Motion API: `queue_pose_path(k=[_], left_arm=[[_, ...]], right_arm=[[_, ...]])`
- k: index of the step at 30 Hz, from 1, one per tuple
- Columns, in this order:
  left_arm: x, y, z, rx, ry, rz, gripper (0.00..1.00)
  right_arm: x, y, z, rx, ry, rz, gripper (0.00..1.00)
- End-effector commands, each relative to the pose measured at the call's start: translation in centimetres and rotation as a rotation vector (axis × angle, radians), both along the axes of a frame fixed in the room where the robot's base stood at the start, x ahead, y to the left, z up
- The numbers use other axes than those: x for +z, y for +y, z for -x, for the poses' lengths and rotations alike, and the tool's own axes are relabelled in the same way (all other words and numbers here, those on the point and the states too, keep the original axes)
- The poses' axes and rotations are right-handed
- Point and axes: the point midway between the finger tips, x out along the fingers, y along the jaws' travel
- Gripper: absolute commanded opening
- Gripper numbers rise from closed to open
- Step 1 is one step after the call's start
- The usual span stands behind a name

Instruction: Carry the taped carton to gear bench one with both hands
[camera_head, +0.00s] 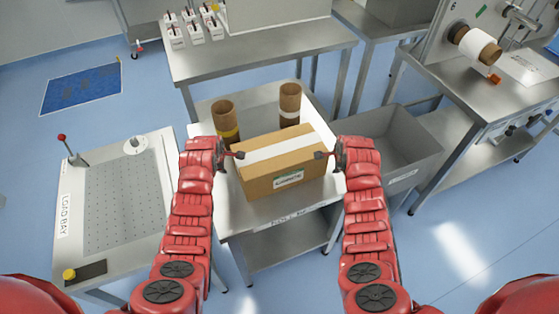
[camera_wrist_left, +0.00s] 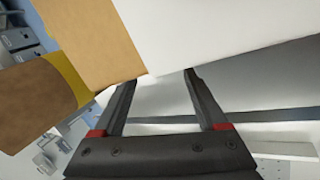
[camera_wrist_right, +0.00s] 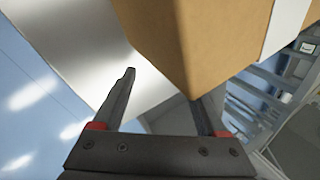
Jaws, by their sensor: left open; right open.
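The taped carton (camera_head: 285,174), a brown box with white tape across its top and a label on its front, sits on a steel cart (camera_head: 240,213). My left gripper (camera_head: 241,155) is open at the carton's left end. In the left wrist view the carton (camera_wrist_left: 105,40) is close beyond the open fingers (camera_wrist_left: 157,85). My right gripper (camera_head: 319,155) is open at its right end. In the right wrist view the carton (camera_wrist_right: 200,40) is close to the open fingers (camera_wrist_right: 163,85). I cannot tell whether any finger touches it. I cannot tell which bench is gear bench one.
Two brown rolls, one left (camera_head: 225,120) and one right (camera_head: 290,103), stand behind the carton. A perforated load bay table (camera_head: 125,200) is at left, a grey bin (camera_head: 410,140) at right. A steel bench (camera_head: 260,50) stands behind, a machine bench (camera_head: 465,90) far right.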

Motion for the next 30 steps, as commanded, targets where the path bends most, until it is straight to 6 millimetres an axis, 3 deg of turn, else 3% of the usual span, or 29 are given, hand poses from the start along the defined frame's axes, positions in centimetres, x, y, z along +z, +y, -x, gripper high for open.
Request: queue_pose_path(k=[4, 17, 24, 30], left_arm=[[0.1, -1.2, 0.0, -0.001, -0.002, 0.000, 0.75], [0.1, -1.7, -0.1, 0.000, -0.003, 0.000, 0.75], [0.1, -4.2, -0.1, -0.007, -0.003, 0.007, 0.75], [0.1, -4.8, 0.0, -0.016, -0.001, 0.012, 0.75]], right_arm=[[0.1, 1.3, 0.0, 0.003, -0.001, 0.000, 0.75], [0.1, 1.8, 0.0, 0.001, -0.001, -0.002, 0.75], [0.1, 4.2, 0.0, 0.007, -0.001, -0.007, 0.75], [0.2, 4.8, -0.1, 0.013, -0.003, -0.015, 0.75]])
